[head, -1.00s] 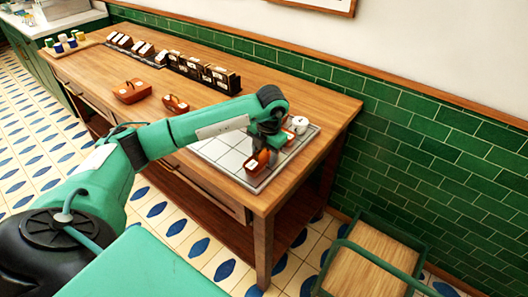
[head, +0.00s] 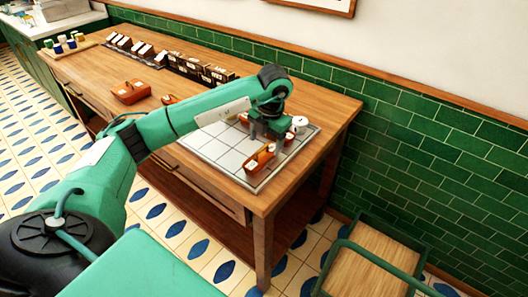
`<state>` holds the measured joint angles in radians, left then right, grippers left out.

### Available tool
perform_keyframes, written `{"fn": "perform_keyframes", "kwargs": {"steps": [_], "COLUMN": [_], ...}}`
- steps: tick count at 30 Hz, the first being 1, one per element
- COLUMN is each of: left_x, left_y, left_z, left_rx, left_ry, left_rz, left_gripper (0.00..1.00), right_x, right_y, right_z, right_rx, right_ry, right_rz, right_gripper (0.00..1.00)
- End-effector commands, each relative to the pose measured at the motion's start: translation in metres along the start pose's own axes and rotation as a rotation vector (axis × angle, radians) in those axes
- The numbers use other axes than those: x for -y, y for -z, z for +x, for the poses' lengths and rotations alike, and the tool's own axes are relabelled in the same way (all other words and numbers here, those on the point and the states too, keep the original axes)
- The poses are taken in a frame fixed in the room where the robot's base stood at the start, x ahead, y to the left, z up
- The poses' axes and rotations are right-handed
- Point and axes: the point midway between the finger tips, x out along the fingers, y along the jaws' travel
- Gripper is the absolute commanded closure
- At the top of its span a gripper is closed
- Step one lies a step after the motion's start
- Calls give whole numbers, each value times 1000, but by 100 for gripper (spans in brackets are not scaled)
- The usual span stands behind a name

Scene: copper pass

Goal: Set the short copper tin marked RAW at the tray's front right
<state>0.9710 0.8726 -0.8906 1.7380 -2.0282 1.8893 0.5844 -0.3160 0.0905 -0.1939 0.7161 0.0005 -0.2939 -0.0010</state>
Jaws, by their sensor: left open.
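A copper tin (head: 260,160) with a pale label sits on the gridded white tray (head: 226,160), near its front right corner. Its lettering is too small to read. My left gripper (head: 265,138) is open just behind and above this tin, apart from it as far as I can see. Another copper tin (head: 289,139) is at the tray's right edge beside the gripper, partly hidden by it. A further copper piece (head: 243,119) shows behind the arm. A white round-topped container (head: 300,123) stands at the tray's back right. My right gripper is out of view.
A copper carrier (head: 131,92) and a partly hidden copper piece (head: 170,99) sit on the counter left of the tray. Dark labelled boxes (head: 205,72) line the counter's back. A green cart (head: 365,270) stands at lower right. The tray's left part is clear.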

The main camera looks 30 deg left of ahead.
Motion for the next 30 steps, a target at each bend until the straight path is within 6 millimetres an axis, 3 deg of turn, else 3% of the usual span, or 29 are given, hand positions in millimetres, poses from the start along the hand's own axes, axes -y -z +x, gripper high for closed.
{"fn": "perform_keyframes", "kwargs": {"steps": [6,10,17,30], "left_x": [0,0,0,0], "left_y": [-1,0,0,0], "left_z": [-45,-59,-67,-66], "left_rx": [4,1,0,-1], "left_ry": [0,0,0,0], "left_rz": [1,1,1,1], "left_gripper": [28,28,28,28], "right_x": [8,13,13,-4], "right_y": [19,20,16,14], "right_z": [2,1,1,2], "right_rx": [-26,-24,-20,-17], "right_ry": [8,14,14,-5], "right_rz": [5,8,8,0], "right_gripper": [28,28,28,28]}}
